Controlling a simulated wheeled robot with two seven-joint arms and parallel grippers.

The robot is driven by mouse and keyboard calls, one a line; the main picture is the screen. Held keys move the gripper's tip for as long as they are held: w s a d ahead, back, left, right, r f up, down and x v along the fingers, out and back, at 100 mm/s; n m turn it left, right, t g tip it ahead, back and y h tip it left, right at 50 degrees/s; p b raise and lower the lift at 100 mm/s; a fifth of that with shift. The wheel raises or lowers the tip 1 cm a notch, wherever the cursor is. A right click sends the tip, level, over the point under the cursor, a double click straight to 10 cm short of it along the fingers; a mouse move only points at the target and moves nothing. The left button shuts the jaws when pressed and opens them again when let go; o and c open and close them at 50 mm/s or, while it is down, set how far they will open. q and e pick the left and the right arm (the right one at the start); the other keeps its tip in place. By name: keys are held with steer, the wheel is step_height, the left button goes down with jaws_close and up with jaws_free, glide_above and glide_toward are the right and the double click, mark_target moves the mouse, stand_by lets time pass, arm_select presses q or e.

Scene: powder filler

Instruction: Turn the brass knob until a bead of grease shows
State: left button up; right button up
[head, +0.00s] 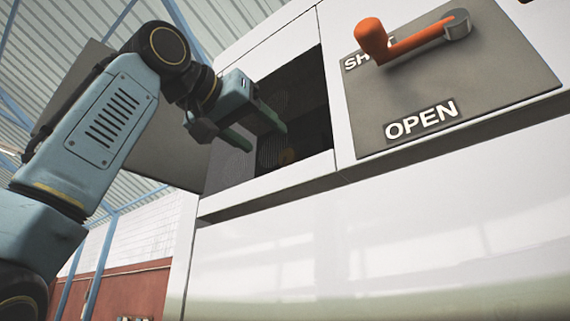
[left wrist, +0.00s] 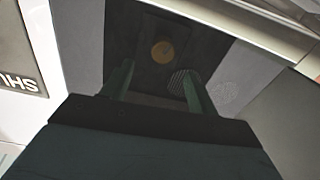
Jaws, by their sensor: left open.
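The brass knob (left wrist: 162,51) shows in the left wrist view as a dull round yellow disc on a dark plate, deep inside the dark opening. I see no grease bead. My right gripper is not in view.
The opening (head: 305,95) is a dark recess in the white machine (head: 390,240), with its frame close around my gripper. Right of it is a grey plate (head: 510,75) marked OPEN and partly hidden SH, with an orange-handled lever (head: 415,43). A grey door panel (head: 180,155) stands left.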

mark_target(286, 158)
arm_select(q)
steer(key=x, duration=0.2)
steer(key=p+x, duration=0.1)
steer(key=x, duration=0.2)
steer(key=shift+w+a, duration=0.2)
steer(key=shift+p+x, duration=0.75)
steer(key=shift+x, duration=0.3)
steer(key=shift+w+d, duration=0.2)
steer(key=shift+w, duration=0.1)
steer(key=shift+w+d, duration=0.25)
steer(key=shift+w, duration=0.25)
steer(key=shift+s, duration=0.1)
steer(key=c, duration=1)
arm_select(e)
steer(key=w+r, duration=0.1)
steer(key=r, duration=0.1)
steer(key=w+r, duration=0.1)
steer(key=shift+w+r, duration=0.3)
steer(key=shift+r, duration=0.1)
